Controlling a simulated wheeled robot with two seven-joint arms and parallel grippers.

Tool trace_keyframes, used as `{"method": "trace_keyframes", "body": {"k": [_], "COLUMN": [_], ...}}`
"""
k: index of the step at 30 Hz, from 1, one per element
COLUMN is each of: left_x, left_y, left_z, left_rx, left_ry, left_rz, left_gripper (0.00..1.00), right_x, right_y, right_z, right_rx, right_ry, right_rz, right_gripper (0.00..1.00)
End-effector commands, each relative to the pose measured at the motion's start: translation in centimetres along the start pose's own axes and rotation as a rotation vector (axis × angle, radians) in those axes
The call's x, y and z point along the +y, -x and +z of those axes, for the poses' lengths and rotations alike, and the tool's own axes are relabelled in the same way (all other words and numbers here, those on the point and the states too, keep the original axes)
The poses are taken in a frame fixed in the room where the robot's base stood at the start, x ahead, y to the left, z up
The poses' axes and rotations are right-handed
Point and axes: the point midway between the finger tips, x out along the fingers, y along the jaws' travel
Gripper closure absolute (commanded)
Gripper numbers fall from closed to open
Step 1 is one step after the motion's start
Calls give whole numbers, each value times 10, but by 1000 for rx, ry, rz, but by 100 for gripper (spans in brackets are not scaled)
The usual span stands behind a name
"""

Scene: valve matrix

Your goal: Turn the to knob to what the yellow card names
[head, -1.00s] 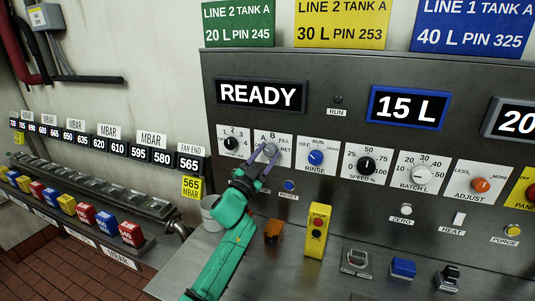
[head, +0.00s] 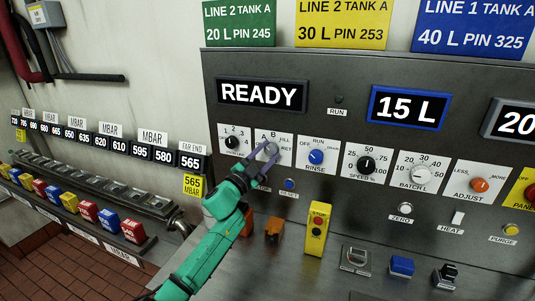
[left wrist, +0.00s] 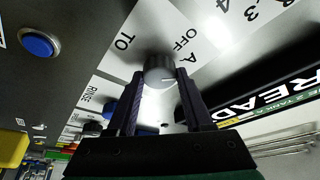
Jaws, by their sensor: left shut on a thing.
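The grey to knob (head: 271,150) sits on a white plate marked A, B, FILL and RET in the head view, second from the left in the panel's row. In the left wrist view the knob (left wrist: 158,70) stands between my fingers, beside the words TO, OFF and A. My left gripper (head: 266,153) is shut on the knob, one finger on each side. The knob's pointer setting is hard to read. The yellow card (head: 341,24) above the panel reads LINE 2 TANK A, 30 L, PIN 253. My right gripper is out of view.
A numbered knob (head: 232,142) is close on the left and the blue RINSE knob (head: 316,156) close on the right. A blue RESET button (head: 289,184) is below. A yellow STOP box (head: 317,228) stands on the ledge. The READY display (head: 262,95) is above.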

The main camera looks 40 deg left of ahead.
Motion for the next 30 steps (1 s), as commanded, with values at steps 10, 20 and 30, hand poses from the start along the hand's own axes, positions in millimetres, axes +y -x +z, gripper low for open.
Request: {"method": "trace_keyframes", "body": {"k": [10, 20, 30], "left_x": [1, 4, 4], "left_y": [0, 28, 122], "left_z": [1, 4, 4], "left_rx": [-1, -3, -5], "left_ry": [1, 1, 1], "left_rz": [1, 3, 3], "left_gripper": [19, 19, 19], "right_x": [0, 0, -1], "right_y": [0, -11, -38], "right_z": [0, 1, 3], "right_rx": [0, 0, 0], "right_ry": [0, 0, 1], "right_rz": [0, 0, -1], "right_gripper": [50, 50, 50]}}
